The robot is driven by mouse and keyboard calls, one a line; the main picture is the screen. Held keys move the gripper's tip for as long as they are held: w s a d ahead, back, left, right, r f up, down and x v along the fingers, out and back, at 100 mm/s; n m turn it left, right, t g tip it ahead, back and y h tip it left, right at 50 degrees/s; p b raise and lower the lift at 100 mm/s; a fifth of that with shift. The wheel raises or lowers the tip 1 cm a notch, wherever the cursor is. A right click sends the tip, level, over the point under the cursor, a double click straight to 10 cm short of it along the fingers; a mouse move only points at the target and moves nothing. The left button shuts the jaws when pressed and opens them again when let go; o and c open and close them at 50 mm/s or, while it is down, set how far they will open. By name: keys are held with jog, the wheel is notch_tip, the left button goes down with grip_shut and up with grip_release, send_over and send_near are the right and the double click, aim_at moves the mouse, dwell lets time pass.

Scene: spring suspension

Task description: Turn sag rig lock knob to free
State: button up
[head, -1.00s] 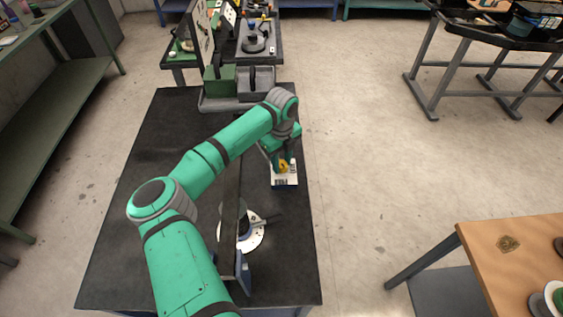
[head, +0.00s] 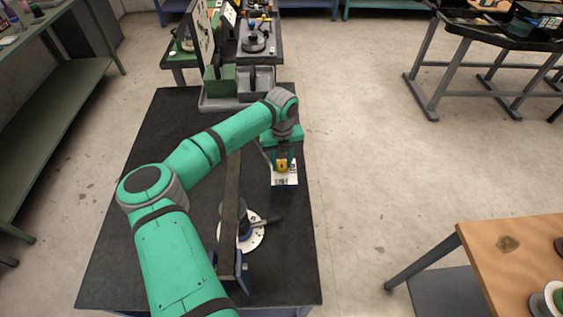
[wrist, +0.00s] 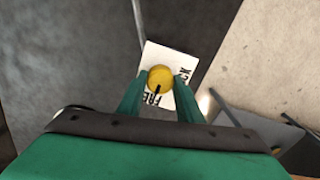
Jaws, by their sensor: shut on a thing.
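The lock knob is a round yellow knob (wrist: 160,77) with a black pointer line, on a white label plate (wrist: 178,60) with black lettering. In the wrist view the pointer runs down toward the letters "FRE"; the other word, at the right, is partly hidden. In the head view the knob (head: 282,166) and plate (head: 286,181) are at the right side of the dark bench. My gripper (wrist: 160,84) is shut on the knob, with one green finger on each side of it. The fingers hide parts of the label.
The dark bench (head: 150,150) also holds an upright metal bar (head: 231,200) and a white round base with a dark handle (head: 258,232). Green and grey bins (head: 222,83) stand at its far end.

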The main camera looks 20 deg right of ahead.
aim_at(282, 163)
jog(key=o, duration=1)
jog(key=shift+o, duration=0.2)
notch_tip(282, 163, up, 11)
jog(key=shift+f, duration=0.1)
